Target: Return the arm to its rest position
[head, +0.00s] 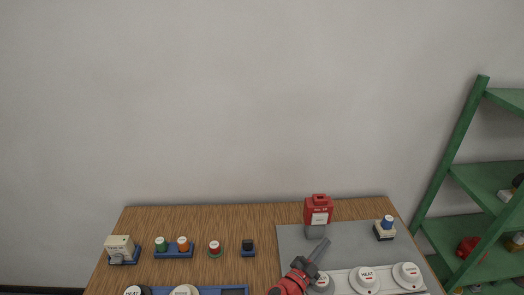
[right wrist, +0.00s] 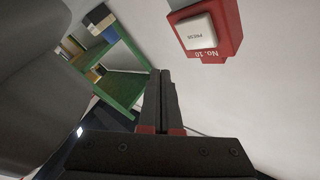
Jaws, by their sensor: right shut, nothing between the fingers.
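My right gripper (head: 321,245) reaches up over the grey mat from the bottom of the head view. Its dark fingers are together with nothing between them, just below a red call box (head: 318,213) with a white plate. The right wrist view shows the same closed fingers (right wrist: 166,78) pointing up the picture, apart from the red box (right wrist: 226,28) with its white press plate. My left gripper is not in the head view.
The wooden table (head: 255,222) carries a grey mat (head: 294,244) at the right with white round heat detectors (head: 366,279). A blue-topped switch (head: 385,228) stands at its right. Coloured buttons (head: 174,249) stand at the left. A green shelf (head: 462,140) stands right of the table.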

